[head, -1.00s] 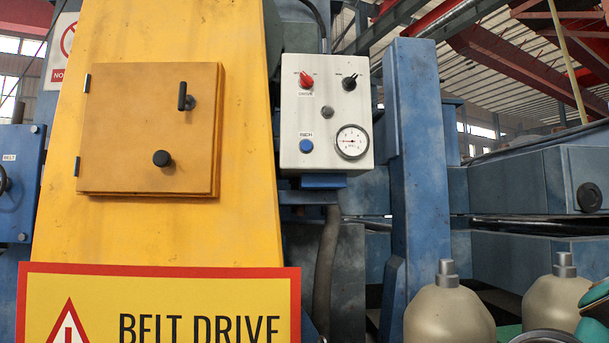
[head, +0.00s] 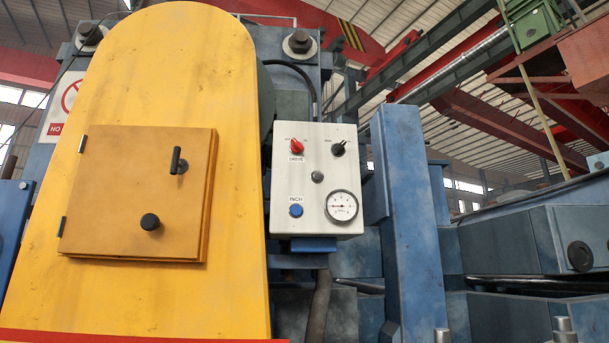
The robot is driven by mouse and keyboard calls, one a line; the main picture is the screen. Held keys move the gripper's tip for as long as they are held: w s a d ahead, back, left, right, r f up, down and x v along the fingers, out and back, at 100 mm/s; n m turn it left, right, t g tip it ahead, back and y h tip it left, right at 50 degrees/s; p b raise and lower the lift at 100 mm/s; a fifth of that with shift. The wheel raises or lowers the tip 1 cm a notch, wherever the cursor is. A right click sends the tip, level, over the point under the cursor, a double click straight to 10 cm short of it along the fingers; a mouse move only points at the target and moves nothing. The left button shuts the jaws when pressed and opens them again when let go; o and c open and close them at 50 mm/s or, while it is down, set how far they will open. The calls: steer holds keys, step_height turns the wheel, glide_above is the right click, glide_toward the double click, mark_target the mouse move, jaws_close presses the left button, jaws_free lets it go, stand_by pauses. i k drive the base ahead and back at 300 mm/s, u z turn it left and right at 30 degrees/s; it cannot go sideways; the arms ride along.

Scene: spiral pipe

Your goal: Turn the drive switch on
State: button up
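The drive switch (head: 297,148) is a red rotary knob at the upper left of a white control box (head: 317,212), with a "DRIVE" label under it. Its pointer looks tilted toward the upper left, but its exact setting is too small to read. A black rotary knob (head: 338,149) sits to its right, a blue "INCH" button (head: 296,210) below it, and a round gauge (head: 342,206) at the lower right. My gripper is not in view.
A yellow guard (head: 190,60) with a hinged door (head: 130,185) and black handle stands left of the box. A blue post (head: 408,220) rises close on its right. A conduit (head: 318,310) runs down below the box.

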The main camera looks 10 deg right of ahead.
mark_target(297, 147)
steer(key=z, duration=0.05)
steer(key=k, duration=0.5)
steer(key=u, duration=1.15)
steer(key=i, duration=0.6)
steer(key=z, duration=0.05)
